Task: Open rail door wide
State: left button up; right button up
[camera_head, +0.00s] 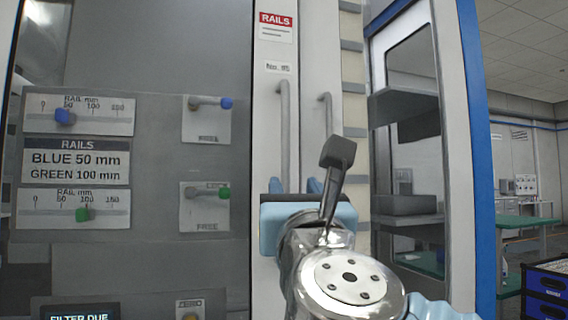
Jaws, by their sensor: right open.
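The rail door (270,105) is a tall pale panel with a red RAILS label near its top. A long grey vertical bar handle (284,125) runs down it, and a second, similar bar (325,115) stands just to its right. I cannot tell whether the door is ajar. My right gripper (295,186) is open at the lower part of the first handle. Its blue fingertips show on either side of that bar, and the body hides the bar's lower end. I cannot tell whether they touch it. My left gripper is not in view.
Left of the door is a grey panel with a blue rail slider (66,117), a green rail slider (84,215) and two small levers. Right of it stands a blue-edged frame (480,150) with a window. Green tables (530,222) and dark crates (545,290) are at far right.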

aim_at(286, 166)
jog(key=p+x, duration=0.4)
jog(key=x, duration=0.7)
jog(key=shift+s+d, duration=0.1)
jog(key=shift+w+r, duration=0.2)
jog(key=shift+w, duration=0.45)
grip_shut()
